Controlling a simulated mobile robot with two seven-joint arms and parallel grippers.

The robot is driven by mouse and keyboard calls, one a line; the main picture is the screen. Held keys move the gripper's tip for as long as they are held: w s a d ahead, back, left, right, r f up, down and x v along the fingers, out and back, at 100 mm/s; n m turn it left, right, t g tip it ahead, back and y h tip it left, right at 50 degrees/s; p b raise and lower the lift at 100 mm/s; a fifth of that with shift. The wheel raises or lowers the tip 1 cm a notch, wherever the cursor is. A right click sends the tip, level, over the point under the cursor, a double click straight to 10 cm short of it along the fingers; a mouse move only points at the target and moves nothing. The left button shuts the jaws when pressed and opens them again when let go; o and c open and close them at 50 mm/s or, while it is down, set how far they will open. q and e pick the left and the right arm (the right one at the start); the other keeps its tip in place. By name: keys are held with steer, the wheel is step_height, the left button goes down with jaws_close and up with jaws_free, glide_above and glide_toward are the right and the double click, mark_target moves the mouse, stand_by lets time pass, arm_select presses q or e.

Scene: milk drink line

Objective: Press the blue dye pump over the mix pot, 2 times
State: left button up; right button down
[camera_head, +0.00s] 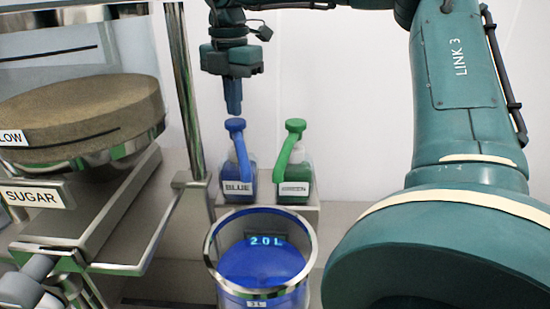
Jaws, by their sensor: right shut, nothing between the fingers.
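The blue dye pump (235,125) has a blue head and a long blue spout that slants down toward the pot. Its bottle (238,184) carries a BLUE label and stands on a low grey ledge. The mix pot (211,254) stands in front of it, a clear vessel with a metal rim, holding blue liquid and showing 2.0 L. My right gripper (233,112) is shut and empty, pointing down just above the blue pump head. A small gap seems to show between the fingertips and the head; I cannot tell contact for sure. My left gripper is out of view.
A green dye pump (295,125) with a green-labelled bottle stands close to the right of the blue one. A metal post and frame (186,100) and a SUGAR hopper (70,115) are at left. My right arm fills the right side.

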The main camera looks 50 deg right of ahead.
step_height(320, 180, up, 2)
steer(key=shift+r+p, duration=0.1)
steer(key=shift+p, duration=0.8)
step_height(320, 180, up, 2)
steer(key=shift+r, duration=0.9)
